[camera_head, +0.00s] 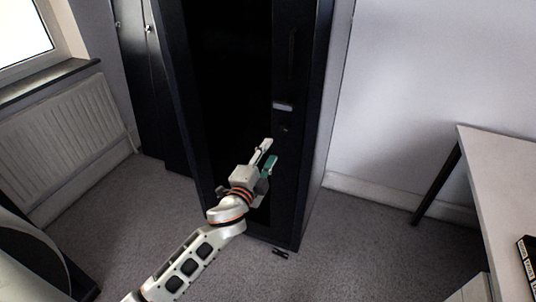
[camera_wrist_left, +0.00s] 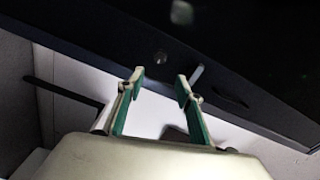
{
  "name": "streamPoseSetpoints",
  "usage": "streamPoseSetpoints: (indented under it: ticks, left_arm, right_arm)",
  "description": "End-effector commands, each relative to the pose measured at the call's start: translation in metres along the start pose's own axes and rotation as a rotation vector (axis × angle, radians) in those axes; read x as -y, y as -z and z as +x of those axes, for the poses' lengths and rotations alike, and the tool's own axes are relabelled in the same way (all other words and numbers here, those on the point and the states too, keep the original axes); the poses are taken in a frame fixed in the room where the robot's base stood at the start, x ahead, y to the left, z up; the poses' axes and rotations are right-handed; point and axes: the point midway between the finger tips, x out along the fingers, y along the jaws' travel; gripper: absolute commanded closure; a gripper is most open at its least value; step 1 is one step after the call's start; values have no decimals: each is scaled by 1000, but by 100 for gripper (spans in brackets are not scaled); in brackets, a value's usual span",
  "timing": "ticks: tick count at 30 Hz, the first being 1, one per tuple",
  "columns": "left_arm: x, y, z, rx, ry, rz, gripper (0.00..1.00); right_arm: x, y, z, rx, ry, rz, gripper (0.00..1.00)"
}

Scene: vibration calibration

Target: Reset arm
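My left arm reaches up from the bottom of the head view. Its gripper (camera_head: 265,152) is in front of the lower part of a tall black cabinet (camera_head: 318,120). In the left wrist view the two green-padded fingers (camera_wrist_left: 160,84) stand apart with nothing between them. The cabinet's dark front (camera_wrist_left: 110,40) lies beyond the fingertips; I cannot tell whether they touch it. My right gripper is not in view.
A white table (camera_head: 500,180) with a dark box (camera_head: 528,262) stands at the right. A radiator (camera_head: 65,135) is under the window at the left. Grey carpet (camera_head: 350,250) is clear between cabinet and table, except a small dark item (camera_head: 280,254) by the cabinet's base.

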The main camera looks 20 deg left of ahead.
Motion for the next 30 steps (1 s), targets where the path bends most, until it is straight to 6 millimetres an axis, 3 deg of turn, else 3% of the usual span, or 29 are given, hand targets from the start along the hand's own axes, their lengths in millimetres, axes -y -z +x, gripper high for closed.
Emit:
streamPoseSetpoints:
  ticks: [7,11,14,21,27,30]
  left_arm:
    - [-3,0,-2,0,-6,-7,64]
    - [-32,-5,-21,7,-63,-87,64]
    - [-77,-12,-55,26,-155,-222,64]
    - [-188,-22,-177,141,-403,-661,64]
    - [-237,-23,-267,266,-534,-957,64]
    - [-248,-23,-292,307,-565,-1041,64]
  right_arm:
    - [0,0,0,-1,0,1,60]
    - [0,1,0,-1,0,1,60]
    - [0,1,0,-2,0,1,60]
    - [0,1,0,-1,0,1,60]
    - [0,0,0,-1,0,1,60]
    - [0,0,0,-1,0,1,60]
